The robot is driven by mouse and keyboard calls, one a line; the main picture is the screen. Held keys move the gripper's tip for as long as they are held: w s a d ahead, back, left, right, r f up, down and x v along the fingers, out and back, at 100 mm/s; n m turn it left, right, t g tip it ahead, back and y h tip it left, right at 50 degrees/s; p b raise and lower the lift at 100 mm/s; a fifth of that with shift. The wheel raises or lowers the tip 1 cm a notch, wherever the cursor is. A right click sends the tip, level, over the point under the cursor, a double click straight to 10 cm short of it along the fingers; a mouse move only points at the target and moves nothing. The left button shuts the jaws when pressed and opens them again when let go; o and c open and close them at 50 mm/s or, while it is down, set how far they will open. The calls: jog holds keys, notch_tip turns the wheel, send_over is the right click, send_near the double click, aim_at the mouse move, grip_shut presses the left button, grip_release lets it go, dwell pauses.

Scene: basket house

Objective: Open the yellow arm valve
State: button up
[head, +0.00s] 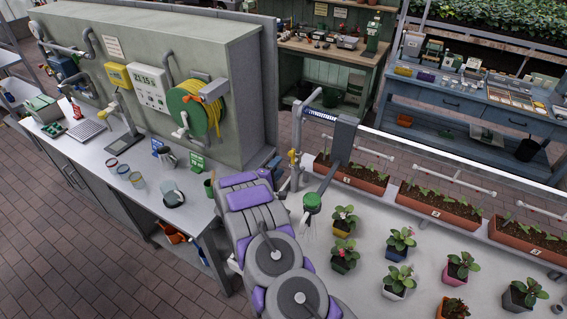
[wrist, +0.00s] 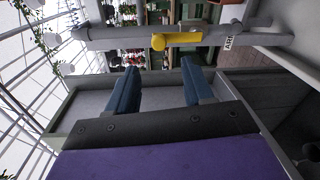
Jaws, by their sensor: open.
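The yellow arm valve (wrist: 158,41) sits on a grey pipe (wrist: 110,42) in the wrist view, just beyond my fingertips and roughly in line with the space between them. The pipe runs sideways across that view, with a small white label (wrist: 231,42) to the right of the valve. In the head view the yellow valve (head: 293,157) is small, on an upright grey pipe at the right end of the counter. My gripper (wrist: 158,72) is open with two blue fingers and nothing between them. The valve appears apart from the fingers. My gripper's fingers are hard to make out in the head view.
A grey wall block (head: 235,85) with a hose reel (head: 195,108) stands on the counter left of my arm. Potted plants and long planters (head: 350,175) fill the white bench on the right.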

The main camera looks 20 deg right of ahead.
jog(key=b+v, duration=0.1)
jog(key=v, duration=0.9)
jog(key=shift+f, duration=0.1)
